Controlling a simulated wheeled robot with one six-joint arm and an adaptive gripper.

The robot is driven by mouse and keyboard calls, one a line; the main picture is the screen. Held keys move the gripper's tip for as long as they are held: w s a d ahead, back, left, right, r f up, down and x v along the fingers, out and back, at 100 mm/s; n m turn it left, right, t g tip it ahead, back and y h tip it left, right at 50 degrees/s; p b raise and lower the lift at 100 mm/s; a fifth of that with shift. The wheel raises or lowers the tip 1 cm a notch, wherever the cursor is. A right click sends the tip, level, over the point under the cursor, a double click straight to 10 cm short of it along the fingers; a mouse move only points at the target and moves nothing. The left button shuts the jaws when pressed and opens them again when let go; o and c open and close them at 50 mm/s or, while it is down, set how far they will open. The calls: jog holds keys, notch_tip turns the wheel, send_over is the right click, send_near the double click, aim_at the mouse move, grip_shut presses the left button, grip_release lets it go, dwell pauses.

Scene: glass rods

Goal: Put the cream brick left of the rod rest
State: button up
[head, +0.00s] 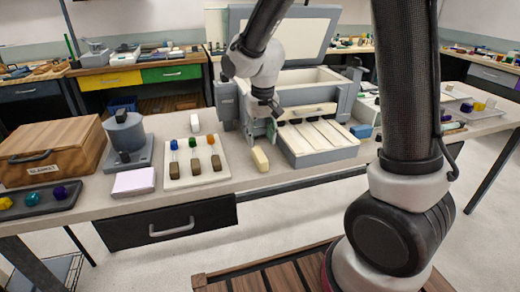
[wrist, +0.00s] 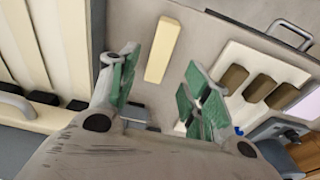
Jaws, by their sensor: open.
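The cream brick (head: 261,159) lies on the grey bench near its front edge, just right of the rod rest. The rod rest (head: 172,184) is a white board bearing three rods with brown grips and blue, green and orange ends. My gripper (head: 261,131) is open and empty, behind and above the brick in the head view. In the wrist view, the brick (wrist: 163,50) shows beyond the gap between the teal-padded fingers of my gripper (wrist: 160,80). The rod rest (wrist: 240,62) is to the right there, partly hidden by a finger.
A pink-white pad (head: 134,181) and a grey device (head: 125,142) stand left of the rod rest. A white block (head: 195,122) is behind it. A grey machine with a slatted cream top (head: 318,136) stands right of the brick. A wooden box (head: 50,150) and dark tray (head: 70,200) are far left.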

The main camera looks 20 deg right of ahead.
aim_at(261, 156)
jog(key=s+d+r+t, duration=0.1)
jog(key=s+d+r, duration=0.75)
jog(key=r, duration=0.35)
jog(key=s+d+r+t, duration=0.1)
jog(key=s+d, duration=0.2)
jog(key=s, duration=0.4)
jog(key=s+d+r, duration=0.2)
jog(key=s+d, duration=0.1)
jog(key=s, duration=0.5)
jog(key=shift+s+d+r+t, duration=0.2)
jog(key=shift+d+t, duration=0.1)
jog(key=shift+t, duration=0.1)
